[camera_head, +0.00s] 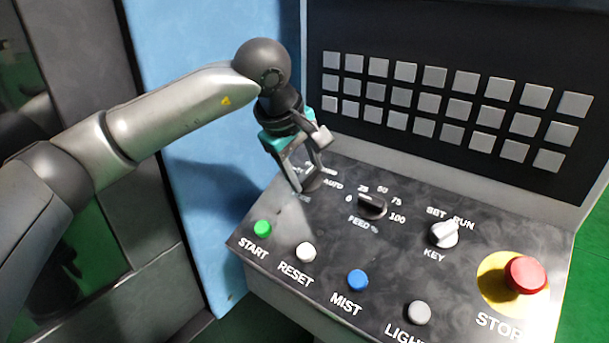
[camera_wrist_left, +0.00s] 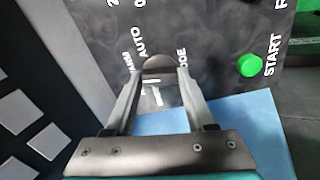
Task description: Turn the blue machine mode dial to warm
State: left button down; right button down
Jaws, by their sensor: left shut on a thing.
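The mode dial (camera_head: 313,184) is a dark round knob at the upper left of the sloped control panel (camera_head: 330,235), which is attached to the blue machine (camera_head: 200,130). My left gripper (camera_head: 305,186) reaches down to it and is shut on it, hiding much of it. In the left wrist view, the dial (camera_wrist_left: 159,66) sits between the tips of the two fingers of my left gripper (camera_wrist_left: 157,76). AUTO and part of MODE can be read around it; another label is partly hidden. The dial's pointer direction cannot be told. My right gripper is not in view.
Right of the dial are the feed knob (camera_head: 372,206) and the key switch (camera_head: 444,233). Start (camera_head: 262,228), reset (camera_head: 305,252), mist (camera_head: 357,280) and light (camera_head: 419,312) buttons line the front. A red stop button (camera_head: 525,275) is at right. A keypad (camera_head: 440,90) rises behind.

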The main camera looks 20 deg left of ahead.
pick_arm(q)
jog(key=shift+m, duration=1.1)
jog(key=shift+b, duration=0.3)
jog(key=shift+c, duration=1.2)
grip_release()
jog(key=v, duration=1.5)
jog(key=shift+p, duration=0.3)
jog(key=shift+s, duration=0.1)
